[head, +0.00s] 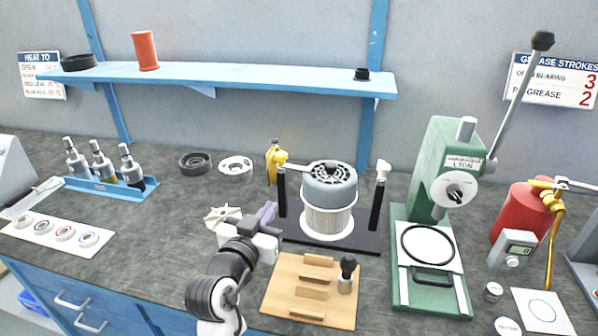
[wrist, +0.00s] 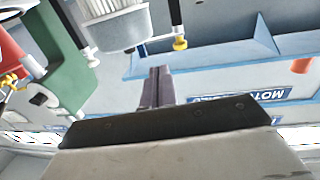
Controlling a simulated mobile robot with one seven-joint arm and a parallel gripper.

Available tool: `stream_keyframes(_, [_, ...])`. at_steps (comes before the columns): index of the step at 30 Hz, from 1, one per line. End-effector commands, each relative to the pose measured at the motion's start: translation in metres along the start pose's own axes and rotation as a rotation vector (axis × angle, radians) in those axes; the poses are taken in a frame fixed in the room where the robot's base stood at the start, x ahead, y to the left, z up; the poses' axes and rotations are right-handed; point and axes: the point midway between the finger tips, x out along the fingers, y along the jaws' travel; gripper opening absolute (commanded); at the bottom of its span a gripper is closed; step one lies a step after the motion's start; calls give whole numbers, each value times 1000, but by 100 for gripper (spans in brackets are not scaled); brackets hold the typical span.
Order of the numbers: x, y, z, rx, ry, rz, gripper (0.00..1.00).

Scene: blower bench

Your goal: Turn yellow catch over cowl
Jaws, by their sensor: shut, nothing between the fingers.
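The motor's grey cowl (head: 329,182) sits upright on a pale ribbed body between two black posts, and shows in the wrist view (wrist: 122,27). The yellow catch (head: 281,157) is at the top of the left post; it also shows in the wrist view (wrist: 180,44). Its exact turn relative to the cowl rim is hard to tell. A white catch (head: 383,166) tops the right post. My gripper (head: 268,212) is shut and empty, in front and left of the left post, below and apart from the yellow catch. Its fingers also show in the wrist view (wrist: 157,85).
A green press (head: 450,170) stands close on the right. Bearing rings (head: 236,167) lie at the back left. A blue shelf (head: 220,77) runs above.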

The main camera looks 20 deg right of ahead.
Motion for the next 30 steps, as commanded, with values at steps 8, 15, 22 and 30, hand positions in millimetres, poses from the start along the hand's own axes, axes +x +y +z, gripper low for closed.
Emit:
stream_keyframes(8, [34,1,-4,-9,1,4,0])
stream_keyframes(15, [87,1,-5,-7,1,5,0])
stream_keyframes(22, [124,0,-4,-6,1,1,0])
stream_keyframes(30, [138,0,-1,-4,1,0,0])
